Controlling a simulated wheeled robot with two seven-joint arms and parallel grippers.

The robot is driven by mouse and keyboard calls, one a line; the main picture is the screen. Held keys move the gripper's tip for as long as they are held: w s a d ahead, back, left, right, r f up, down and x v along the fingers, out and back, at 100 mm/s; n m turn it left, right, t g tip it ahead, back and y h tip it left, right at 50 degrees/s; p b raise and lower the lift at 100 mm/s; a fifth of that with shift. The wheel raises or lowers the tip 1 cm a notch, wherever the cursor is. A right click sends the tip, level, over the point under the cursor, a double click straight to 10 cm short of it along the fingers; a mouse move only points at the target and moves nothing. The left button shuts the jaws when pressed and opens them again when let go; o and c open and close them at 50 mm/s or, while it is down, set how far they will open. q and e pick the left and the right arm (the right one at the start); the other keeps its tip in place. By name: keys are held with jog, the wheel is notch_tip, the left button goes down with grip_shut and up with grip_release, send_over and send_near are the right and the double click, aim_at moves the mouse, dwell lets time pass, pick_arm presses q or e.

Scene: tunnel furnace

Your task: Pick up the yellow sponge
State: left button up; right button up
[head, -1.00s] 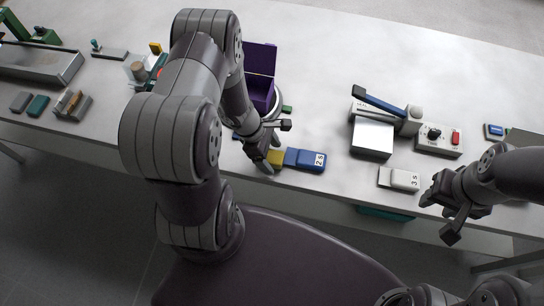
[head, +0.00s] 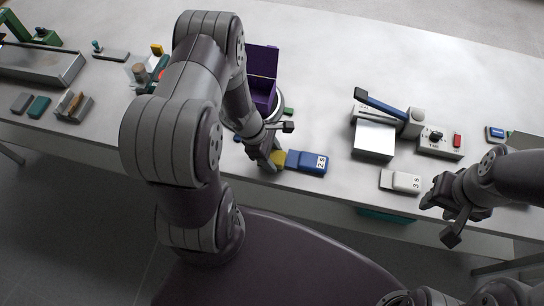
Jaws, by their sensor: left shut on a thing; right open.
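The yellow sponge (head: 279,158) shows in the head view near the table's front edge, just left of a blue block marked 2 S (head: 307,162). My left gripper (head: 273,156) is shut on the sponge, and its fingers hide part of it. I cannot tell whether the sponge is lifted off the table or still touches the blue block. My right gripper (head: 443,214) is open and empty at the table's front edge on the right.
A purple open box (head: 262,78) stands behind my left gripper. A grey press with a blue lever (head: 373,138), a white block marked 3 S (head: 400,181) and a control box (head: 440,142) are to the right. The table's back middle is clear.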

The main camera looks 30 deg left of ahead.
aim_at(276, 157)
pick_arm(q)
notch_tip(276, 157, up, 3)
jog(key=shift+r, duration=0.1)
jog(key=s+d+r, duration=0.2)
jog(key=s+r, duration=0.4)
jog(key=s, duration=0.5)
jog(key=shift+s+d+r+b, duration=0.15)
jog(key=shift+s+r+b, duration=0.1)
jog(key=shift+r+b, duration=0.1)
